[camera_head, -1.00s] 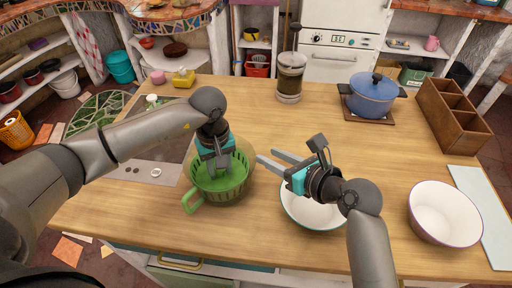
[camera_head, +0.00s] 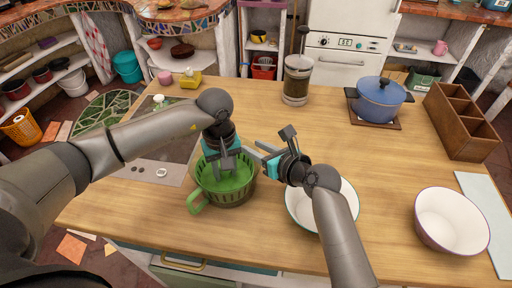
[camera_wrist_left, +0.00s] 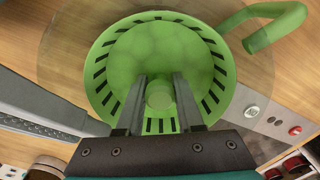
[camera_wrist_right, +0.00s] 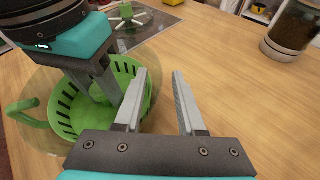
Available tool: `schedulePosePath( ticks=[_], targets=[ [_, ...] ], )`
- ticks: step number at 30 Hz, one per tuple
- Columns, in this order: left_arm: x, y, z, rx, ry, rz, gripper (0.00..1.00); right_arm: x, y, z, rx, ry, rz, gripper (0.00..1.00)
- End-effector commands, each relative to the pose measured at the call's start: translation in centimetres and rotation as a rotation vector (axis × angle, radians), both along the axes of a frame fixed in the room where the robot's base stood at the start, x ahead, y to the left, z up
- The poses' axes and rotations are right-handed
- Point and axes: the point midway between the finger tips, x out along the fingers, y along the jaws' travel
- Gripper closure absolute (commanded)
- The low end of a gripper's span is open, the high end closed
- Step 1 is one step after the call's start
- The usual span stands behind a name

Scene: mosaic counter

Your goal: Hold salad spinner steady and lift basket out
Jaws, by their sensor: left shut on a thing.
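The salad spinner (camera_head: 198,203) is a see-through bowl with a green side handle (camera_wrist_left: 268,25). It stands upright on the counter. The slotted green basket (camera_head: 210,186) sits inside it, and in the left wrist view a round knob (camera_wrist_left: 160,96) rises at the basket's middle. My left gripper (camera_head: 226,168) points down into the basket and is shut on this knob. My right gripper (camera_head: 260,151) is open and empty beside the spinner's far right rim. In the right wrist view one finger overlaps the basket's edge (camera_wrist_right: 60,105); I cannot tell whether it touches the bowl.
A white bowl (camera_head: 347,208) stands under my right arm, and another (camera_head: 450,218) stands farther right. A blue pot (camera_head: 380,98), a wooden divided box (camera_head: 463,120) and a glass press (camera_head: 297,80) stand toward the back. A cooktop (camera_head: 165,165) lies to the left.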

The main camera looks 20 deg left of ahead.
Motion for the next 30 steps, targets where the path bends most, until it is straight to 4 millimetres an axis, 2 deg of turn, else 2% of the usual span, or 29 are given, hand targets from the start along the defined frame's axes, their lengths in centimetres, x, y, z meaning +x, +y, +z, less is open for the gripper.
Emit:
schedulePosePath(
  ticks=[4, 12, 15, 30],
  targets=[
    [0.03, 0.0, 0.03, -0.001, -0.001, 0.0, 1.0, -0.01, 0.01, 0.01, 0.0, 0.0, 0.0, 0.61],
    [0.03, 0.0, 0.03, -0.001, -0.001, 0.0, 1.0, -0.02, -0.02, -0.01, 0.0, 0.0, 0.0, 0.92],
    [0.01, 0.0, 0.02, 0.0, 0.0, 0.0, 1.0, -0.02, -0.05, -0.06, -0.001, 0.001, 0.0, 1.0],
    [0.01, 0.01, -0.01, 0.0, 0.0, 0.0, 1.0, -0.02, -0.16, -0.24, -0.005, 0.002, -0.001, 1.0]
  ],
)
